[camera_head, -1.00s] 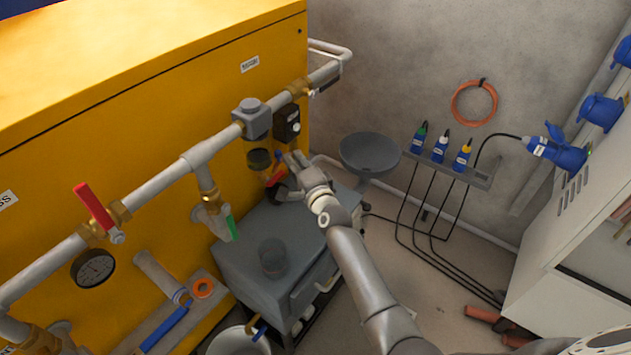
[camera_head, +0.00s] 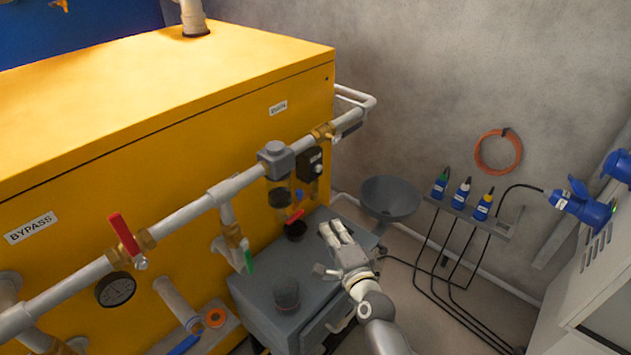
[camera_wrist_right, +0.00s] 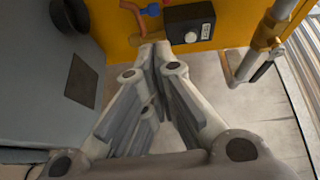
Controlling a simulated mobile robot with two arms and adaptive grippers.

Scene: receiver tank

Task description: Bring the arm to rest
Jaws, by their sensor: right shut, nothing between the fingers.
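My right gripper (camera_head: 336,232) is shut and empty in the head view. It hangs over the right part of the grey cabinet top (camera_head: 262,285), apart from the pipework of the yellow tank (camera_head: 255,110). In the right wrist view the fingers (camera_wrist_right: 157,55) come together with nothing between them, pointing towards the yellow tank side (camera_wrist_right: 120,22). My right arm comes in from the bottom of the head view. My left gripper is not in view.
A pipe with a red-handled valve (camera_head: 124,234) runs along the tank front. A dark cup (camera_head: 286,294) stands on the cabinet. A grey bowl (camera_head: 390,198) is behind the gripper. Blue connectors on a rack (camera_head: 470,215) and hanging cables are to the right. Open floor lies between.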

